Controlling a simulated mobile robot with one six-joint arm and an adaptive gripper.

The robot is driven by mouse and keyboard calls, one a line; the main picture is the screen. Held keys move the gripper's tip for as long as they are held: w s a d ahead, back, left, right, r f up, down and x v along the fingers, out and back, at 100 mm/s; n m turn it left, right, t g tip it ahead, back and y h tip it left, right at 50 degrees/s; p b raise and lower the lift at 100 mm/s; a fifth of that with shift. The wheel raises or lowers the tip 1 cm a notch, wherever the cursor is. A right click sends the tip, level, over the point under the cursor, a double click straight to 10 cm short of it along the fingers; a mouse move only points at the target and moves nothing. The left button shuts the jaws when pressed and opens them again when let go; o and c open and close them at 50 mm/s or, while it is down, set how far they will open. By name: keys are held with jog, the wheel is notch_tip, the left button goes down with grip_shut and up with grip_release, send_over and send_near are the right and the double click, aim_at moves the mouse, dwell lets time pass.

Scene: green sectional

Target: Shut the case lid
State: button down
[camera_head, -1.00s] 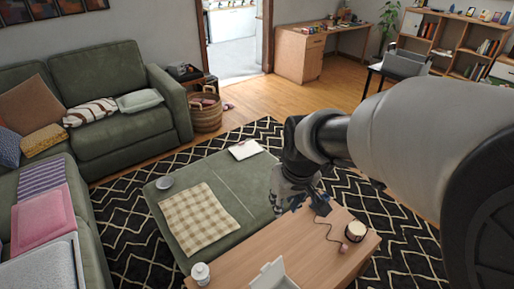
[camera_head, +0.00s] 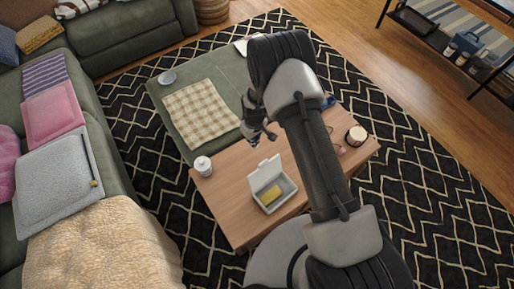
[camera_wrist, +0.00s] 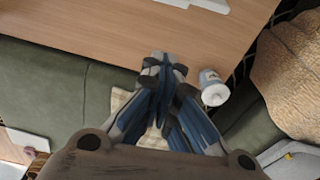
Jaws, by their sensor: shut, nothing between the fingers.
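The white case (camera_head: 288,192) sits on the wooden coffee table. Its lid (camera_head: 263,172) stands raised along the far side, so the case is open, and a yellow block (camera_head: 272,194) shows inside. My gripper (camera_head: 262,136) is above the far part of the table, beyond the lid and apart from it. In the wrist view, my gripper (camera_wrist: 163,62) is shut and empty, with its fingertips together over the table's edge. White parts of the case (camera_wrist: 208,4) show only at the top edge of that view.
A white lidded jar (camera_head: 202,166) stands at the table's left edge. The green ottoman (camera_head: 215,75) with a checked cloth adjoins the table (camera_head: 235,215). The sofa is at left.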

notch_tip(320, 180, down, 10)
jog(key=b, duration=0.3)
jog(key=shift+s+d+r, duration=0.45)
jog(key=shift+s+d, duration=0.05)
jog(key=shift+s, duration=0.15)
jog(key=shift+s+d+r, duration=0.4)
jog(key=shift+s+d, duration=0.05)
jog(key=shift+s, duration=0.15)
jog(key=shift+s+d, duration=0.1)
